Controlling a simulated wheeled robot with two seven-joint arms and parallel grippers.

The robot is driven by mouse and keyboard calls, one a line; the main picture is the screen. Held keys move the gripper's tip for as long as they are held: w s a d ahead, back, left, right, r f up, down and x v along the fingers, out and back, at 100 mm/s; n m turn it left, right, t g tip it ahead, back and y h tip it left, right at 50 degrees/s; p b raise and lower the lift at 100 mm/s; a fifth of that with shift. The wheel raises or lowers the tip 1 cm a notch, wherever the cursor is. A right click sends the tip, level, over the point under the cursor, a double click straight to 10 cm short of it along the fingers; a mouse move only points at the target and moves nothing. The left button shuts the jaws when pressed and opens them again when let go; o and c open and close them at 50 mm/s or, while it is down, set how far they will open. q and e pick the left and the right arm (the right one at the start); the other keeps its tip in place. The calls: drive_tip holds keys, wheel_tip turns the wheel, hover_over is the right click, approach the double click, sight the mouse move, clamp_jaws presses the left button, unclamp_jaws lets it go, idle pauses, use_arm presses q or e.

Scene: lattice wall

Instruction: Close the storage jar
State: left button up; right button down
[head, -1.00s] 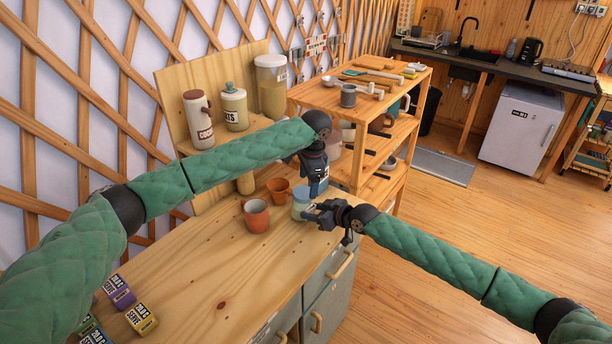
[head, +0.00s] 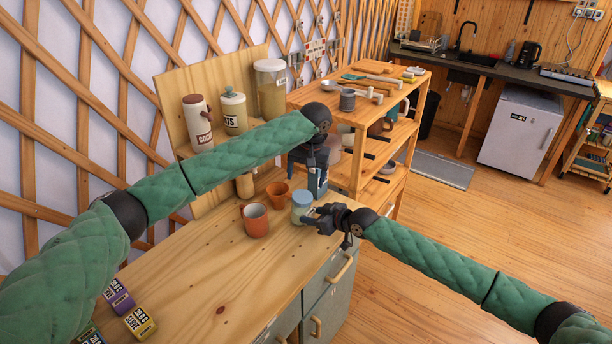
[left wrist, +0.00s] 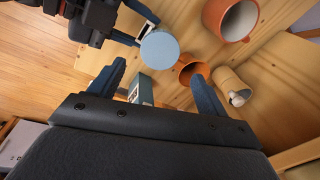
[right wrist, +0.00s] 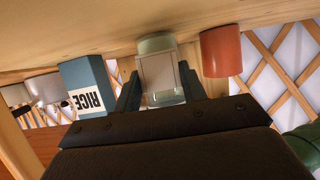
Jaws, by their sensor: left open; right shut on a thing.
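The storage jar (head: 301,213) stands upright on the wooden counter, a small pale jar with a round blue lid (head: 302,197) sitting on its top. The lid shows from above as a blue disc in the left wrist view (left wrist: 160,48). My right gripper (head: 312,213) is shut on the jar's body from the right; the jar (right wrist: 160,70) sits between its fingers in the right wrist view. My left gripper (left wrist: 158,84) is open and empty, above and apart from the lid. The seam between lid and jar is too small to judge.
An orange mug (head: 256,222) and a terracotta pot (head: 278,194) stand left of the jar. A blue rice box (right wrist: 88,85) stands close by. Several small boxes (head: 120,298) lie at the counter's near left. The counter's middle is clear.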

sight(303, 196)
idle(0.4)
use_arm(q)
drive_tip(key=shift+w+a+f, duration=0.1)
drive_tip(key=shift+a+f, duration=0.05)
drive_tip(key=shift+f, duration=1.2)
drive_tip(key=shift+w+a+f, duration=0.15)
drive_tip(key=shift+a+f, duration=0.05)
drive_tip(key=shift+f, duration=1.1)
drive_tip(key=shift+w+a+f, duration=0.1)
drive_tip(key=shift+a+f, duration=0.05)
drive_tip(key=shift+f, duration=1.2)
drive_tip(key=c, duration=0.7)
drive_tip(key=o, duration=0.9)
drive_tip(key=r, duration=0.4)
drive_tip(key=d+r, duration=0.1)
drive_tip(key=r, duration=0.3)
drive_tip(key=s+r, duration=0.1)
drive_tip(key=r, duration=0.3)
drive_tip(key=shift+d, duration=0.25)
